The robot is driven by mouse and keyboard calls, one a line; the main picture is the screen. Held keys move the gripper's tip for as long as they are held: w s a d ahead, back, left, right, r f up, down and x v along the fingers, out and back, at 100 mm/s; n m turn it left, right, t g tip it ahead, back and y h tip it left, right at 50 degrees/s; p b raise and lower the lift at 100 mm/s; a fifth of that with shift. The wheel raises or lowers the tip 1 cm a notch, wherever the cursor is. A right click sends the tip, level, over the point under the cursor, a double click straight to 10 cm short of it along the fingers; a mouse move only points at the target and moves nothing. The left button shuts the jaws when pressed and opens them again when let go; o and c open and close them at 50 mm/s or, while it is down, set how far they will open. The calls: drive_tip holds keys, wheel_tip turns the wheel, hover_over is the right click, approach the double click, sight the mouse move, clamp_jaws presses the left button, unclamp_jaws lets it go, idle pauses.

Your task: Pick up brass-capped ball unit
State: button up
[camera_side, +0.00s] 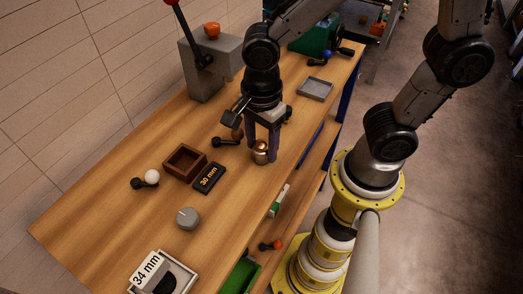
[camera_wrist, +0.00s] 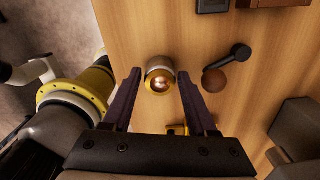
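The brass-capped ball unit (camera_side: 260,156) stands on the wooden bench near its front edge. It is a small cylinder with a shiny brass top, and in the wrist view the unit (camera_wrist: 159,80) appears between my fingertips. My gripper (camera_side: 261,156) points down over it with one finger on either side. In the wrist view my gripper (camera_wrist: 159,76) is open, with a gap visible between each finger and the unit. It holds nothing. The fingers partly hide the unit in the side view.
A brown ball with a black handle (camera_wrist: 214,80) lies close by. A black "30 mm" plate (camera_side: 209,179), a wooden box (camera_side: 170,164), a white ball piece (camera_side: 152,176) and a grey knob (camera_side: 188,218) lie left. A grey tray (camera_side: 314,89) and a press (camera_side: 207,70) stand farther back.

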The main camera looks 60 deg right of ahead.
clamp_jaws()
drive_tip(key=shift+r, duration=0.1)
